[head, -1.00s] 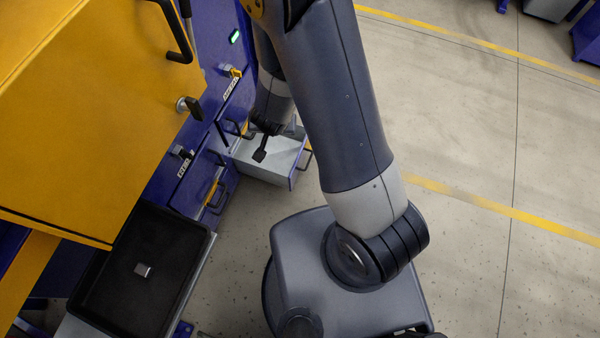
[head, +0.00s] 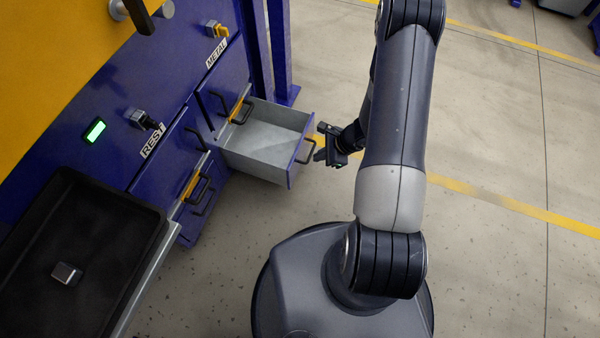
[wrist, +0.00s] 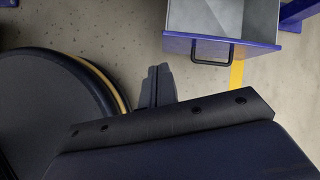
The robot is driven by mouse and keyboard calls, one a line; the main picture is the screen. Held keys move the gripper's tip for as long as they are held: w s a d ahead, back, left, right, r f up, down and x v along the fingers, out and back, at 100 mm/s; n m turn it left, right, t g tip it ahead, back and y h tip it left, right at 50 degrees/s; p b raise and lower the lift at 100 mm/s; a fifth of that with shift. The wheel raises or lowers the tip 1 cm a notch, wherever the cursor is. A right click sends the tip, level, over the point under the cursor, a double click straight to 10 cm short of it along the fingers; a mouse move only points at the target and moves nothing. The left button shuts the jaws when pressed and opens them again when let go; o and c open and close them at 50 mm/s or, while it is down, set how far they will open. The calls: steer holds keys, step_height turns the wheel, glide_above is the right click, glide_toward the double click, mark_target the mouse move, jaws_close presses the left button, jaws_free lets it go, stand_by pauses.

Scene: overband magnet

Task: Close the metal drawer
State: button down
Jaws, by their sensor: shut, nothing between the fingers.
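The metal drawer (head: 262,140) is pulled out from the blue cabinet below the METAL label (head: 215,54). It is a grey tray with a blue front and a black handle (head: 307,152), and its inside looks empty. My gripper (head: 322,143) is just to the right of the drawer front, outside it and close to the handle. In the wrist view the drawer (wrist: 222,18) and its handle show at the top right, apart from my gripper (wrist: 157,72). The fingers are shut with nothing between them.
The REST drawers (head: 200,190) stand to the left, with black handles. A black tray (head: 140,208) at the lower left holds a small metallic block (head: 67,273). A blue post (head: 280,50) rises behind the metal drawer. The floor to the right is clear.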

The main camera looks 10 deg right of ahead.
steer(key=d+f+m+t+y+b, duration=0.1)
steer(key=d+f+m+t+b, duration=0.1)
steer(key=d+f+m+b, duration=0.45)
steer(key=n+b, duration=0.1)
steer(key=n, duration=0.1)
glide_toward(292, 165)
steer(key=x, duration=0.3)
steer(key=d+x, duration=0.1)
steer(key=x, duration=0.1)
steer(key=shift+w+a+f, duration=0.15)
steer(key=shift+a+f, duration=0.1)
steer(key=shift+f, duration=0.35)
steer(key=shift+w+a, duration=0.2)
steer(key=shift+a, duration=0.1)
steer(key=shift+a+b, duration=0.1)
steer(key=shift+b, duration=0.2)
